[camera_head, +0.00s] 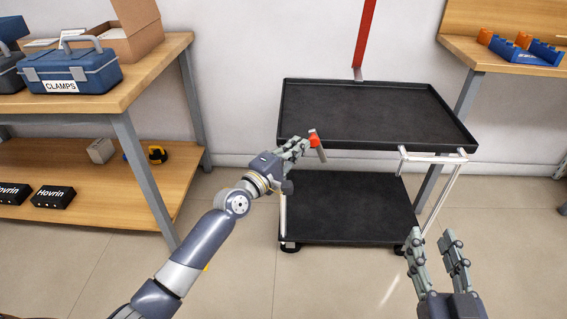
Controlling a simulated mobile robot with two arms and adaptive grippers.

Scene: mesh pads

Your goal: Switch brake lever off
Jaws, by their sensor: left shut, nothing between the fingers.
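The cart (372,147) has a black upper tray and a black lower shelf. A short metal lever with a red knob (314,141) shows at the front left edge of the upper tray. It is tilted, and I take it as the brake lever. My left gripper (299,147) is shut, with its fingertips right beside the red knob at its left. I cannot tell whether they touch it. The gripper hides part of the tray edge and the cart's left post. My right gripper (437,245) is open and empty, in front of the cart's right side.
A wooden workbench (160,72) at the left holds a blue clamps toolbox (98,72) and a cardboard box (137,30). Black boxes lie on its lower shelf. Another bench (455,50) with a blue bin stands at the right. Both cart surfaces are empty. The floor in front is clear.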

